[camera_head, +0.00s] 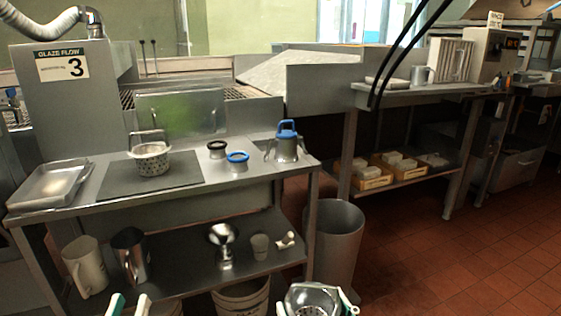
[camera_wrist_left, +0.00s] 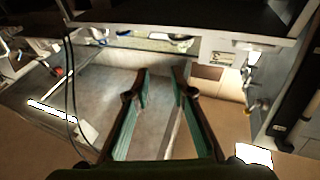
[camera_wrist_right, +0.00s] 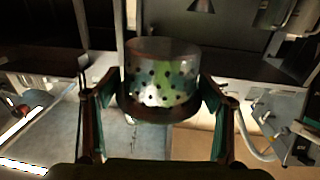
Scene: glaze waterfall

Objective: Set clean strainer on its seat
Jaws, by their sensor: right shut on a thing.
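My right gripper (camera_wrist_right: 160,100) is shut on a metal strainer (camera_wrist_right: 160,75), a round cup with holes in its wall. The strainer (camera_head: 312,298) also shows at the bottom edge of the head view, apart from the bench. My left gripper (camera_head: 128,306) is at the bottom of the head view; in the left wrist view its fingers (camera_wrist_left: 155,95) are apart and empty. Another perforated basket (camera_head: 152,160) with a wire handle stands on a dark mat (camera_head: 115,180) on the bench. I cannot tell which thing is the strainer's seat.
The steel bench (camera_head: 200,190) carries a shallow tray (camera_head: 52,186), a black-rimmed cup (camera_head: 216,150), a blue-rimmed cup (camera_head: 237,162) and a blue-topped vessel (camera_head: 286,143). Jugs (camera_head: 84,266) and small items stand on its lower shelf. A grey bin (camera_head: 338,240) stands right of it. Red floor is clear rightward.

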